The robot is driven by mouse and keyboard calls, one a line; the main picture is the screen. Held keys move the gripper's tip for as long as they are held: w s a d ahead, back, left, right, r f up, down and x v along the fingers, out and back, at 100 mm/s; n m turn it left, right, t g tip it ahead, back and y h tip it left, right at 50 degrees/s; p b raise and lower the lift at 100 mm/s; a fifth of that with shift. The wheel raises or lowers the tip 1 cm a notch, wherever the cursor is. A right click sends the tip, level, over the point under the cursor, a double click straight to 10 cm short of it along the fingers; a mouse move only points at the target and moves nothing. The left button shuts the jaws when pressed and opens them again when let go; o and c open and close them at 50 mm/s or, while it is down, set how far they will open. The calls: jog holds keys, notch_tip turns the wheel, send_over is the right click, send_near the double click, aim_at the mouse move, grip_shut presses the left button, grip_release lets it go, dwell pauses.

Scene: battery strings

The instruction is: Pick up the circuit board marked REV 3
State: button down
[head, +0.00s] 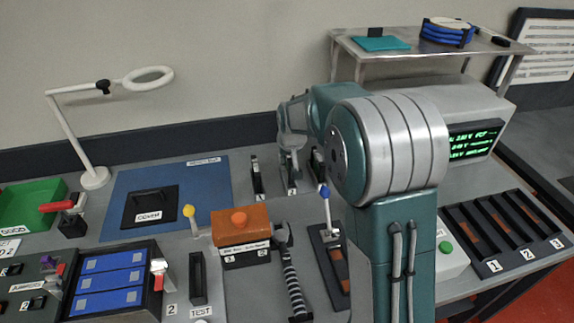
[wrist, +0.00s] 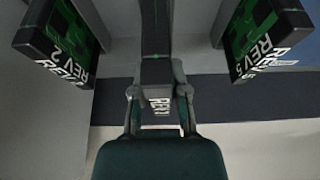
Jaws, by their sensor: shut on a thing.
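My gripper (wrist: 160,100) is shut on the middle one of three dark upright circuit boards. It grips this board (wrist: 156,70) between its two fingers, at the end nearest the wrist. A white label on it begins with REV, but its number cannot be read. A board marked REV 2 (wrist: 62,40) stands apart on the left of the wrist view, and one marked REV 5 (wrist: 262,38) on the right. In the head view my gripper (head: 291,158) is at the stand labelled 2, and the boards' marks cannot be read there.
A blue mat (head: 210,180) with a black cover (head: 150,206) lies left of the boards. An orange-topped box (head: 241,224) and a blue-tipped lever (head: 325,205) stand in front. A tester with a green-lettered screen (head: 474,140) and a raised shelf (head: 400,50) are at the right.

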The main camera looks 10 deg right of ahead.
aim_at(290, 161)
jog(key=s+r, duration=0.2)
jog(key=r, duration=0.1)
jog(key=s+r, duration=0.3)
jog(key=shift+s+a+r, duration=0.1)
jog(key=shift+s+a, duration=0.05)
jog(key=shift+s, duration=0.2)
jog(key=s+r, duration=0.3)
jog(key=s, duration=0.5)
jog(key=shift+s+a+r, duration=0.15)
jog(key=shift+a+r, duration=0.05)
